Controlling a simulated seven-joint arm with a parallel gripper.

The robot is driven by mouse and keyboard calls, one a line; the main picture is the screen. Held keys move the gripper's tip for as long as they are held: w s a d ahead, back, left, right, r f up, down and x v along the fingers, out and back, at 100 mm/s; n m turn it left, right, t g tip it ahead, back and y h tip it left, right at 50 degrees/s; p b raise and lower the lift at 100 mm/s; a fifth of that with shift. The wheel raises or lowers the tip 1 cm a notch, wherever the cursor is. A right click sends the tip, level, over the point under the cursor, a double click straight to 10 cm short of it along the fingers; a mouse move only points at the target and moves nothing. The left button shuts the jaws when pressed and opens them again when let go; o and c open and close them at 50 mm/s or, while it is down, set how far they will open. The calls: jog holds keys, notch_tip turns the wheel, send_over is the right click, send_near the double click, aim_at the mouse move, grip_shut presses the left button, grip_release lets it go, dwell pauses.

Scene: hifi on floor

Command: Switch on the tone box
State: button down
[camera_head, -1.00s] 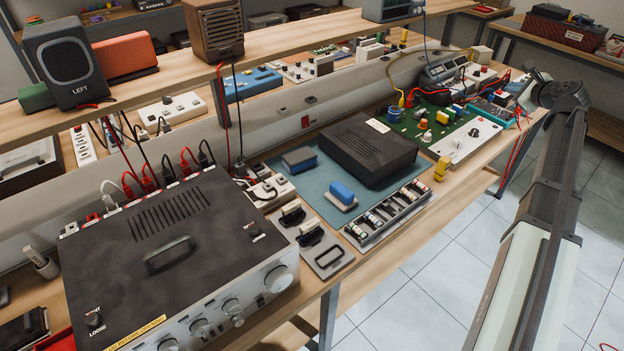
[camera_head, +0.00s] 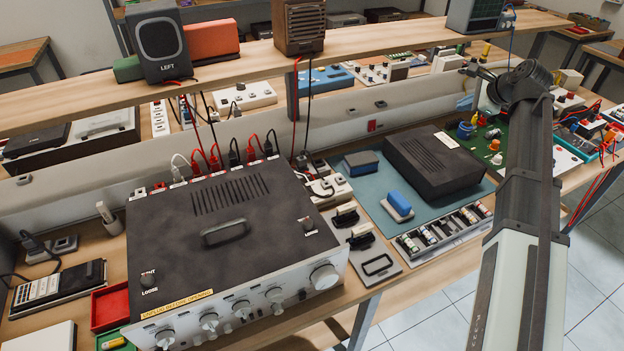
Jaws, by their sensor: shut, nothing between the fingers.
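No box in the head view carries a readable "tone box" label, so I cannot tell which one it is. A large dark-topped unit (camera_head: 228,262) with a silver knobbed front stands on the bench at the left. A black slotted box (camera_head: 437,160) with a pale label lies on the blue-green mat (camera_head: 366,192) in the middle. A blue box (camera_head: 326,80) sits behind the low partition. My gripper (camera_head: 470,69) is small at the far end of my raised arm, upper right, shut and empty, apart from these boxes. My arm hides part of the bench's right side.
A shelf (camera_head: 375,42) with a speaker marked LEFT (camera_head: 158,46) and a brown speaker (camera_head: 300,26) runs above the bench. Red and black cables hang to the large unit. A parts tray (camera_head: 442,230) lies at the mat's front. The tiled floor (camera_head: 440,328) in front is clear.

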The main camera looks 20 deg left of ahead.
jog(key=s+a+f+n+g, duration=0.1)
jog(key=s+a, duration=0.2)
jog(key=a, duration=0.4)
jog(key=s+a+f+n+g, duration=0.1)
jog(key=s+a+g, duration=0.15)
jog(key=a, duration=0.35)
jog(key=n+g+h, duration=0.2)
jog(key=n+h, duration=0.3)
send_over(308, 187)
jog(key=s+d, duration=0.1)
notch_tip(308, 187, down, 2)
jog(key=f, duration=0.1)
jog(key=shift+s+d+r, duration=0.15)
jog(key=shift+s+r, duration=0.05)
jog(key=shift+r, duration=0.05)
jog(key=shift+f, duration=0.1)
jog(key=f, duration=0.4)
jog(key=w+f, duration=0.1)
jog(key=f, duration=0.4)
jog(key=a+f, duration=0.1)
jog(key=f, duration=0.3)
jog(key=shift+w+a+f, duration=0.1)
jog(key=shift+w+f, duration=0.05)
jog(key=shift+f, duration=0.25)
jog(key=shift+f, duration=0.15)
jog(key=shift+s+d+r, duration=0.2)
jog(key=shift+s+d, duration=0.3)
